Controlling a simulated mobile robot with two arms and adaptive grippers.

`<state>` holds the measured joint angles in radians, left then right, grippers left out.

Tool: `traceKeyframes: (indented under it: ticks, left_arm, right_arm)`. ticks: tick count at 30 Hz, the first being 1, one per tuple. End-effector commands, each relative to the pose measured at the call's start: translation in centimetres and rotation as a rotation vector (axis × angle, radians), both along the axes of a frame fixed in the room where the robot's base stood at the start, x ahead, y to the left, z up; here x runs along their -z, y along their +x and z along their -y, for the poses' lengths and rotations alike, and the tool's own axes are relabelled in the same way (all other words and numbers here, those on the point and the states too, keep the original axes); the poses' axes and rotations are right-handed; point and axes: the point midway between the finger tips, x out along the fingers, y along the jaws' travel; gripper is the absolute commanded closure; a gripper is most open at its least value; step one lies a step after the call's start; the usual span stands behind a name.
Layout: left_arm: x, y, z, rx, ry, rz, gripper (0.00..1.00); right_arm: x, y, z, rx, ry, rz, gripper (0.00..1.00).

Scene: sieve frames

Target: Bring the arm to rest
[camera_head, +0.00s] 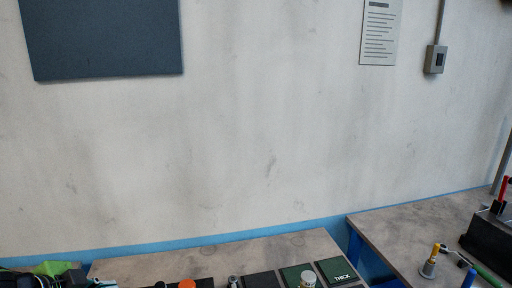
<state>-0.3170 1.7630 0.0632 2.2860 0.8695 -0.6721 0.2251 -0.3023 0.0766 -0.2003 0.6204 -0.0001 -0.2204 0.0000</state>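Neither of my arms nor grippers can be made out for sure in the head view. The view looks mostly at a wall, with only the far parts of two tables along the bottom. A dark and green cluster (48,270) sits at the bottom left corner, cut off by the frame. I cannot tell what it is.
The near table (215,258) bears an orange knob (187,284), a dark plate (262,280), a green plate marked THICK (338,272) and a silver round piece (308,279). The right table (405,225) holds a yellow-handled tool (432,262) and a black rack (488,236).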

Motion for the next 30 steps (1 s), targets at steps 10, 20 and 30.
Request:
traceKeyframes:
  ticks: [10, 20, 30]
  left_arm:
    - [5.1, -2.5, -0.4, -0.069, -0.04, -0.043, 1.0]
    - [13.8, -8.3, 1.3, -0.226, -0.114, -0.139, 1.0]
    - [20.6, -16.4, 6.6, -0.461, -0.208, -0.306, 1.0]
  right_arm:
    - [-0.1, 1.2, 0.0, 0.0, 0.0, 0.016, 0.47]
    - [0.0, -0.2, 0.3, -0.001, -0.004, -0.002, 0.47]
    - [0.0, 0.0, 0.4, -0.001, -0.005, -0.001, 0.47]
